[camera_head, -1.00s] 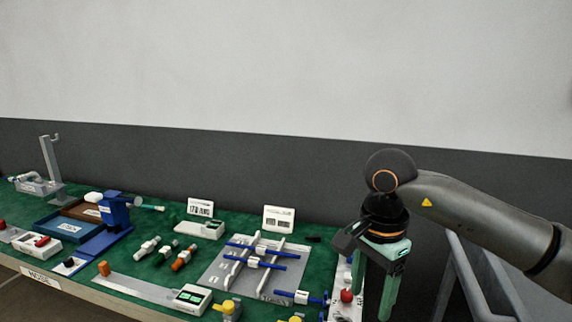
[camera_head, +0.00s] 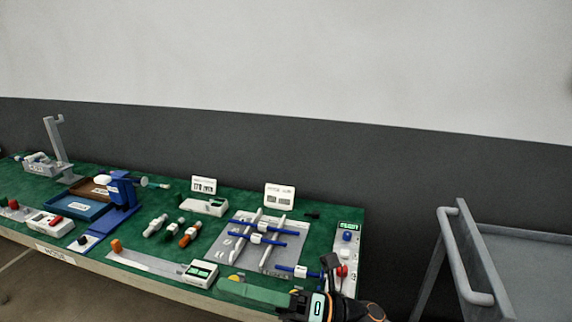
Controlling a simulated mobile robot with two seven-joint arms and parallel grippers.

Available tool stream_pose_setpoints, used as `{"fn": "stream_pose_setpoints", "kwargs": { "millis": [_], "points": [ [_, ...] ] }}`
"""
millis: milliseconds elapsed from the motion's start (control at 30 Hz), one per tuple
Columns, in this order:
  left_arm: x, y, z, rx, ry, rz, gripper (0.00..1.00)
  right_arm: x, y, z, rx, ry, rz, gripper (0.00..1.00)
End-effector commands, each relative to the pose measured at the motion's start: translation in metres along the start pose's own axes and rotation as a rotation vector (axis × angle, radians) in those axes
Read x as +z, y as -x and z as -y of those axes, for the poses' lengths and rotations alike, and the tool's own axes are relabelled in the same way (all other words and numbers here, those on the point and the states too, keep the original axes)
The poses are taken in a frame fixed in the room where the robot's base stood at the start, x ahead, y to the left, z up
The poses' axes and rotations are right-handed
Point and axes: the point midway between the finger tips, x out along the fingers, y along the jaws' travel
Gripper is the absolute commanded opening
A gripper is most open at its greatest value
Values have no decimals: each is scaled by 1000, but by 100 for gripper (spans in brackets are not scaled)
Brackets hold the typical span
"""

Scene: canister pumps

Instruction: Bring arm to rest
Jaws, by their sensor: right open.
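My right gripper (camera_head: 262,292) is low at the bottom of the view, over the front edge of the table near its right end. One green finger points left and shows clearly; the other finger is hard to make out. The jaws are open and I see nothing held in them. Part of the wrist is cut off by the bottom edge. My left gripper is not in view.
The green-topped table (camera_head: 330,222) carries a grey rack (camera_head: 232,247) with blue-handled pumps, a control panel (camera_head: 347,250) with a red knob, a scale (camera_head: 200,273) and a blue stand (camera_head: 122,190). A grey cart (camera_head: 530,250) stands right.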

Motion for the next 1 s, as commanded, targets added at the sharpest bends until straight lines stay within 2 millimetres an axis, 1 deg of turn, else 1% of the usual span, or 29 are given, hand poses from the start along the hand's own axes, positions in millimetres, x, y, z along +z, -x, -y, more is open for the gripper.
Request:
{"fn": "stream_pose_setpoints", "kwargs": {
  "millis": [33,100,167,200,267,300,367,400,467,500,533,567,600,667,700,800,833,900,1000],
  "points": [
    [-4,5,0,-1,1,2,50,11,9,3,1,-128,133,67],
    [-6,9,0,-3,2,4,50,26,27,14,-2,-297,312,67],
    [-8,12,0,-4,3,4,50,34,48,27,-8,-444,464,67],
    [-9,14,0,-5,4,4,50,37,64,37,-12,-542,565,67],
    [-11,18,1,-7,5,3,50,37,92,54,-20,-692,717,67],
    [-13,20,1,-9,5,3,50,34,112,66,-27,-791,819,67],
    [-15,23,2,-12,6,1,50,23,144,84,-37,-938,973,67],
    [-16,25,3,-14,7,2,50,11,166,96,-45,-1035,1076,67],
    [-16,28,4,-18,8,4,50,-11,199,112,-56,-1178,1230,67],
    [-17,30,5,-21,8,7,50,-30,221,121,-64,-1271,1334,67],
    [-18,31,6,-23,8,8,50,-46,237,127,-70,-1340,1412,67],
    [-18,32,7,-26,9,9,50,-62,252,131,-75,-1402,1483,67],
    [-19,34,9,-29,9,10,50,-84,270,135,-82,-1479,1575,67],
    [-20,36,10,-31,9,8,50,-115,292,139,-90,-1579,1696,67],
    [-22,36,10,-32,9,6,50,-134,305,139,-94,-1634,1768,67],
    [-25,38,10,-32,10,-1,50,-172,326,137,-103,-1737,1904,67],
    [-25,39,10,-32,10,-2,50,-181,330,137,-104,-1758,1933,67],
    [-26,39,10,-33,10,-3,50,-195,338,135,-106,-1793,1983,67],
    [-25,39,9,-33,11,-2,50,-204,342,134,-110,-1814,2013,67]
  ]
}}
